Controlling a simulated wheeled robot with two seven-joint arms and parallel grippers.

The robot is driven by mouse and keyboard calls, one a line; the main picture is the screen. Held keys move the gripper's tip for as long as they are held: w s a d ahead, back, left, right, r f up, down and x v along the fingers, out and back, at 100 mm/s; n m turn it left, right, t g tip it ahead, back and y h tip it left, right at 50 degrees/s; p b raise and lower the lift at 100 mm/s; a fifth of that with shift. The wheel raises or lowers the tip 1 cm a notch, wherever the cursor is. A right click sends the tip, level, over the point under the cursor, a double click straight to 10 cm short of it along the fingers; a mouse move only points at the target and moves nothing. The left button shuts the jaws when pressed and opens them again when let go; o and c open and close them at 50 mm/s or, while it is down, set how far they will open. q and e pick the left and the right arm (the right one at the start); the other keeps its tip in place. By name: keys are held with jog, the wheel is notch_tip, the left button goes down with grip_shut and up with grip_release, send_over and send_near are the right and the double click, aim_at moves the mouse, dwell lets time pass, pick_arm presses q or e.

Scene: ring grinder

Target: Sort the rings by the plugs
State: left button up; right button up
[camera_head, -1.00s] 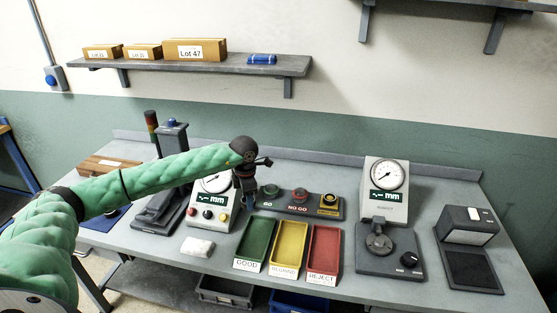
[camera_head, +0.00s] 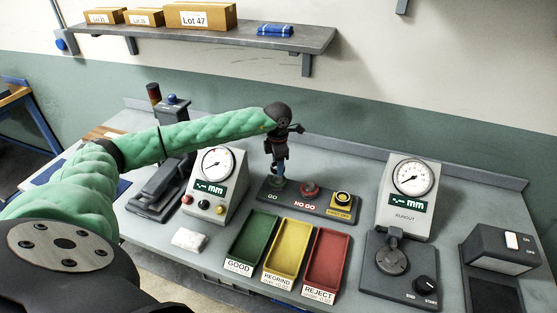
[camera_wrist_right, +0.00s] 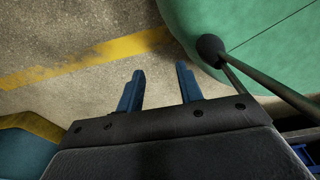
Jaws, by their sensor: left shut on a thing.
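My left gripper (camera_head: 278,170) reaches down over the GO end of the plug stand (camera_head: 311,203). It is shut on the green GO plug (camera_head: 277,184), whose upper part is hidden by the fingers. The red NO GO plug (camera_head: 309,188) and a yellow-labelled piece (camera_head: 342,198) stand to its right. In front are the green GOOD tray (camera_head: 252,238), yellow REGRIND tray (camera_head: 288,247) and red REJECT tray (camera_head: 325,258); all look empty. I cannot make out any loose ring. My right gripper (camera_wrist_right: 160,88) is open and empty above the floor in the right wrist view.
A dial gauge (camera_head: 217,178) stands left of the plug stand. A runout gauge (camera_head: 411,190) with a round grey fixture (camera_head: 391,262) is on the right, beside a dark switch box (camera_head: 503,245).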

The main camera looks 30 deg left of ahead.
pick_arm(q)
jog(key=shift+s+f, duration=0.1)
jog(key=shift+f, duration=1)
jog(key=shift+f+b, duration=0.3)
jog(key=shift+b, duration=0.1)
jog(key=shift+f+b, duration=0.45)
jog(key=shift+f, duration=0.05)
jog(key=shift+f+b, duration=0.3)
jog(key=shift+f, duration=0.05)
pick_arm(e)
jog(key=w, duration=0.3)
jog(key=w+r, duration=0.1)
jog(key=w, duration=0.1)
jog(key=shift+w+a, duration=0.3)
jog(key=shift+a, duration=0.05)
jog(key=shift+s+a+f, duration=0.1)
